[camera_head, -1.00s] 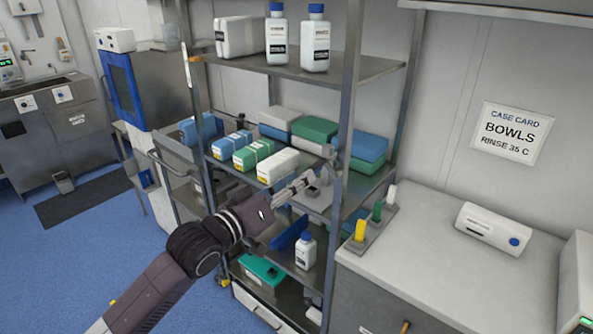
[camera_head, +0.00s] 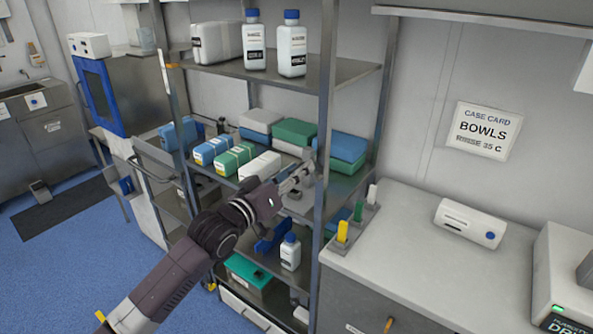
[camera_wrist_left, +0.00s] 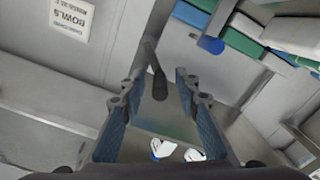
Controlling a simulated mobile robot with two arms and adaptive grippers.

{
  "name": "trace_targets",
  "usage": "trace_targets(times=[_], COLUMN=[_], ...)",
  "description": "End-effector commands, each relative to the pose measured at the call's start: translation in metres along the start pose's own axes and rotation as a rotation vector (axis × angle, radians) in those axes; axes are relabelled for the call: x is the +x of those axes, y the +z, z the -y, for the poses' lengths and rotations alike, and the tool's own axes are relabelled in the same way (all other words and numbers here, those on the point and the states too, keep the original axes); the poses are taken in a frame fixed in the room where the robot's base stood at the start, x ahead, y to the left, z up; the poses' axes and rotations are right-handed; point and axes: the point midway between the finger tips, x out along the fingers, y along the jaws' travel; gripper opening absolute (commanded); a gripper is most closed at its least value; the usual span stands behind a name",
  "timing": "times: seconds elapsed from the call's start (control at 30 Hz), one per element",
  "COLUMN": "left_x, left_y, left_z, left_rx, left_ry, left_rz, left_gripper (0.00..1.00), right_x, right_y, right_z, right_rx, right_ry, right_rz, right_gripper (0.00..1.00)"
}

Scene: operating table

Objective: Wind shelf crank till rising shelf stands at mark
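My left gripper (camera_head: 303,172) is at the right front post of the metal rack. In the left wrist view its fingers (camera_wrist_left: 157,92) are apart, with a dark crank handle (camera_wrist_left: 159,84) showing between or just beyond their tips. I see no contact with it. In the head view the gripper and post largely hide the crank. The rack's middle shelf (camera_head: 345,188) bears several blue, green and white boxes; I cannot tell for sure that this is the rising shelf. My right gripper is not in view.
Two white bottles with blue caps (camera_head: 292,45) stand on the top shelf (camera_head: 345,72). A lower bottle (camera_head: 290,252) stands under the middle shelf. Right of the rack is a counter (camera_head: 405,225) with yellow, green and white handles (camera_head: 343,232) near its left edge.

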Motion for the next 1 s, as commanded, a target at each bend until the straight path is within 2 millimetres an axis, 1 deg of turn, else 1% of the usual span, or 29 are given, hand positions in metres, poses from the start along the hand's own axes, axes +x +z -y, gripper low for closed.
trace_targets(times=[0.03,0.2,0.27,1.0], left_x=[-0.0001,-0.0002,-0.0003,-0.0002], left_y=[0.0000,0.0000,0.0000,-0.0019], left_z=[0.0000,0.0001,0.0001,-0.0035], left_rx=[0.000,0.000,0.000,0.066], left_ry=[0.000,0.000,0.000,0.001], left_rz=[0.000,0.000,0.000,-0.001], left_gripper=[0.24,0.06,0.00,0.00], right_x=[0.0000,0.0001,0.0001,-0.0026], right_y=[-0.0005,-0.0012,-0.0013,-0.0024], right_z=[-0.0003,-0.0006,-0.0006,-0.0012], right_rx=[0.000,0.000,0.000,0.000], right_ry=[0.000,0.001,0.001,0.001], right_rz=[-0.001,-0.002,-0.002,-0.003], right_gripper=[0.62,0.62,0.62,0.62])
